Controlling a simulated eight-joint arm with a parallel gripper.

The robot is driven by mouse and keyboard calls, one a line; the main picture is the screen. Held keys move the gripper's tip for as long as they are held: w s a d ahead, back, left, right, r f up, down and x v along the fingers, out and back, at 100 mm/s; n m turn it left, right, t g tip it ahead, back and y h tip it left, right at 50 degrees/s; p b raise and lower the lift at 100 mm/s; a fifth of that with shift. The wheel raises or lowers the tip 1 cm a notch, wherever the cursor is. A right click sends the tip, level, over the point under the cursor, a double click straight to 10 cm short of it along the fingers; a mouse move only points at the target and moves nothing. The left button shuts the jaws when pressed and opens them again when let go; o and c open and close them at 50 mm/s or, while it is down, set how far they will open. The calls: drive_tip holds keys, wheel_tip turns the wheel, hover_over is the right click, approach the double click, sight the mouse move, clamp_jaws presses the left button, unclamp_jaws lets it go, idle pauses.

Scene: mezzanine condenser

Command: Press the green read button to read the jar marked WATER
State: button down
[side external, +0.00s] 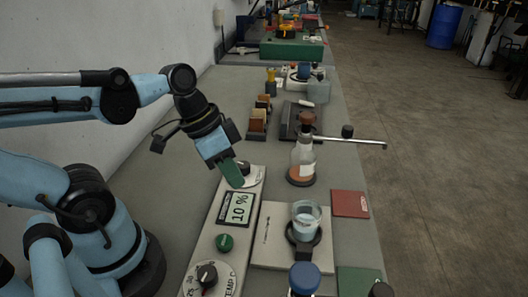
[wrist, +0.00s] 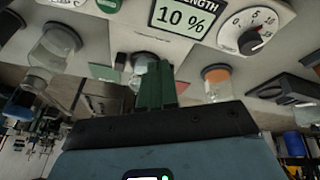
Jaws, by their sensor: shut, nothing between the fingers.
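A grey control panel carries a display (side external: 237,208) reading 10 %. It also shows in the wrist view (wrist: 182,18), with STRENGTH partly cut off above. A round green button (side external: 224,243) sits on the panel below the display; part of it shows at the top edge of the wrist view (wrist: 108,5). My gripper (side external: 234,180) has green fingers closed together, over the panel's far end near a dial, apart from the button. A glass jar of clear liquid (side external: 307,218) stands on a black holder right of the panel. I cannot read a WATER mark on any jar.
A TEMP dial (side external: 206,274) lies nearer than the button; a 0-to-15 dial (wrist: 250,35) is at the far end. A flask with orange contents (side external: 301,168) and a blue-capped jar (side external: 304,278) stand on the right. A metal rod (side external: 350,140) sticks out there.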

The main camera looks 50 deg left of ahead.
sight(224, 238)
drive_tip(key=s+d+r+m+g+h, duration=0.3)
drive_tip(key=s+d+m+g+h, duration=0.1)
drive_tip(key=s+m, duration=0.1)
drive_tip(key=shift+s+d+r+m+h, duration=0.3)
drive_tip(key=shift+s+d+m, duration=0.1)
drive_tip(key=shift+m, duration=0.3)
drive_tip(key=shift+f, duration=0.1)
drive_tip(key=shift+a+f, duration=0.1)
drive_tip(key=shift+f, duration=4.2)
drive_tip(key=shift+f, duration=0.15)
drive_tip(key=shift+f, duration=0.3)
